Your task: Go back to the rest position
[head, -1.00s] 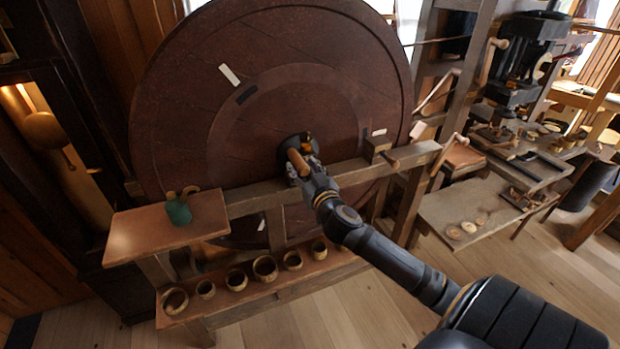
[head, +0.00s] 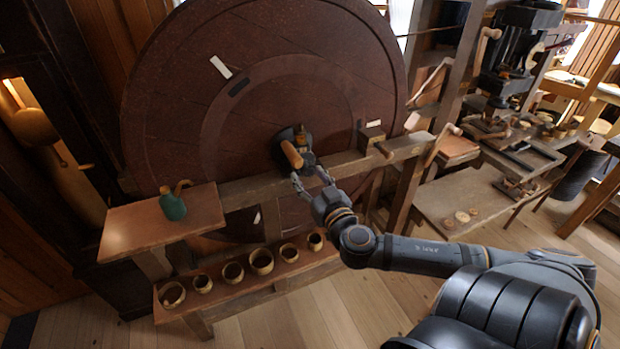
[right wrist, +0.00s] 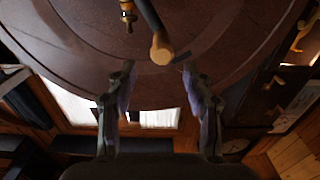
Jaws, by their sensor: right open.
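My right gripper (head: 311,175) is open and empty in the head view, just in front of and below the wooden handle (head: 291,154) at the hub of a big dark red wheel (head: 230,120). In the right wrist view its two fingers (right wrist: 160,85) are spread apart with nothing between them. The round end of the wooden handle (right wrist: 161,50) shows beyond the fingertips, clear of them. My left gripper is not in view.
A wooden rail (head: 250,190) runs in front of the wheel. A green jug (head: 172,206) stands on the shelf at left (head: 140,235). Several small turned cups (head: 261,262) line the lower shelf. A bench (head: 450,205) stands at right. Floor in front is clear.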

